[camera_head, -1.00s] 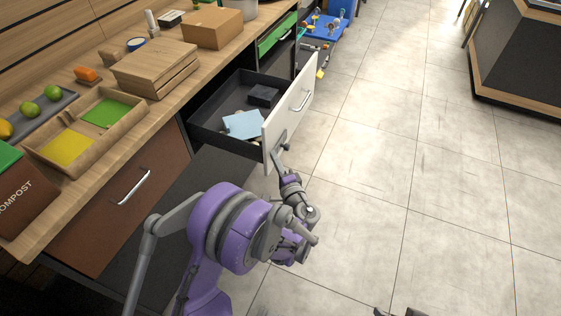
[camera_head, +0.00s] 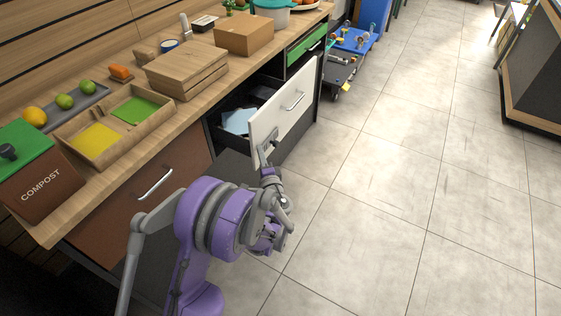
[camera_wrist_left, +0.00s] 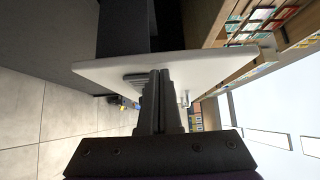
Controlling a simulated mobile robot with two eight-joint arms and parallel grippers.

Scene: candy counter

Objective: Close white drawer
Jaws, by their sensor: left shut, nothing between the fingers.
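The white drawer front (camera_head: 286,104) stands part way out of the counter in the head view, with its dark box (camera_head: 224,130) still partly showing behind it. A light blue item (camera_head: 238,121) lies in the box. The drawer's metal handle (camera_head: 293,101) is on the front's outer face. My left gripper (camera_head: 267,147) is shut and empty, at the near lower end of the white front. In the left wrist view the shut fingers (camera_wrist_left: 160,80) reach to the white panel (camera_wrist_left: 215,62) and appear to touch it. My right gripper is not in view.
A brown drawer (camera_head: 150,180) with a handle is shut on the near side. A green drawer (camera_head: 306,46) is farther along. A blue cart (camera_head: 355,40) stands beyond the counter. The tiled floor (camera_head: 390,170) to the right is clear.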

